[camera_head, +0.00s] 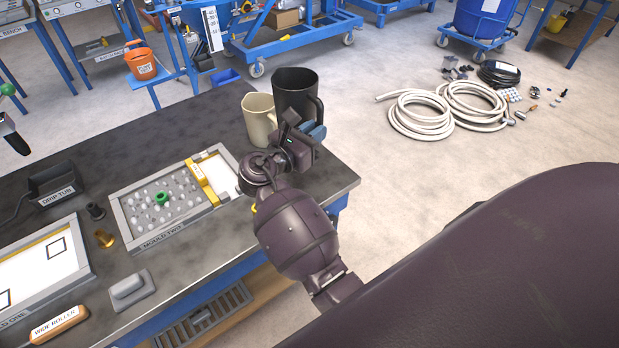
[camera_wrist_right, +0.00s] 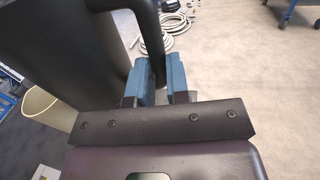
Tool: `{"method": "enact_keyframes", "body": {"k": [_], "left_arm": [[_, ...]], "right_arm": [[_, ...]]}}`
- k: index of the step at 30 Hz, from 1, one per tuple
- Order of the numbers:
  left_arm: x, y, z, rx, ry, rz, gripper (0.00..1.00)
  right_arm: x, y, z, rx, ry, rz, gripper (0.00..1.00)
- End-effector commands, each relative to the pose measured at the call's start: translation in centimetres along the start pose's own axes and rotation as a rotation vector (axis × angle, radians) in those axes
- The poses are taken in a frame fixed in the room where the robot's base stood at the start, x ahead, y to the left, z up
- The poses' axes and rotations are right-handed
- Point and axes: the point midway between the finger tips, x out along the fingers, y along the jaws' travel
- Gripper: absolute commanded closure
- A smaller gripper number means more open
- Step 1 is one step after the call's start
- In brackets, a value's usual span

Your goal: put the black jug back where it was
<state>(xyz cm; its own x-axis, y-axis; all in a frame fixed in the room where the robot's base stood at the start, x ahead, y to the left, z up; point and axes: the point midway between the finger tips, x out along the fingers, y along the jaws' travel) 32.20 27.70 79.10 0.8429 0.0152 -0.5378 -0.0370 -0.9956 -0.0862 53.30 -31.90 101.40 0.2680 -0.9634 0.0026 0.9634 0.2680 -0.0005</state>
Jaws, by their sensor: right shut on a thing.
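The black jug (camera_head: 295,88) is at the far right corner of the dark worktable (camera_head: 330,180), next to a cream jug (camera_head: 258,117) on its left. My right gripper (camera_head: 311,131) is at the jug's handle side. In the right wrist view, the blue fingers of my right gripper (camera_wrist_right: 161,80) are shut on the handle of the black jug (camera_wrist_right: 98,45), near its lower end. The jug looks upright; its base is hidden behind the cream jug and my gripper, so I cannot tell whether it touches the table. My left gripper does not clearly show.
Mould two (camera_head: 128,228) lies on the table left of my right arm, with a yellow bar (camera_head: 203,183) across it. A drip tub (camera_head: 50,186) stands farther left. Coiled hoses (camera_head: 420,115) lie on the floor beyond the table's right edge.

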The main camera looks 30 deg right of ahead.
Motion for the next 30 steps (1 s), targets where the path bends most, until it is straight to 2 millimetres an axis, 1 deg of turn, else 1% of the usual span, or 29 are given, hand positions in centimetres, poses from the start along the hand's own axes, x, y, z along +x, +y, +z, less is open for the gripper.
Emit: {"method": "enact_keyframes", "body": {"k": [1,9,12,16,23,26,30], "left_arm": [[0.2,0.1,0.4,0.000,-0.002,0.001,0.57],[0.9,0.2,1.4,0.001,-0.008,0.003,0.57],[1.1,0.3,1.9,0.001,-0.013,0.003,0.57],[1.2,0.3,2.3,0.001,-0.017,0.004,0.57],[1.3,0.3,2.7,0.001,-0.021,0.004,0.57],[1.3,0.4,3.2,0.000,-0.028,0.004,0.57],[1.4,0.4,4.1,0.000,-0.040,0.004,0.57]], "right_arm": [[0.0,0.0,-1.3,-0.003,-0.002,0.001,1.00],[0.0,0.0,-7.0,-0.003,-0.003,0.003,1.00],[0.0,0.1,-8.8,-0.002,-0.003,0.003,1.00],[-0.1,0.1,-10.4,0.001,-0.002,0.003,1.00],[-0.1,0.1,-11.5,0.003,-0.002,0.003,1.00],[-0.1,0.1,-12.6,0.000,-0.002,0.003,1.00],[-0.1,0.1,-14.7,-0.001,-0.001,0.003,1.00]]}}
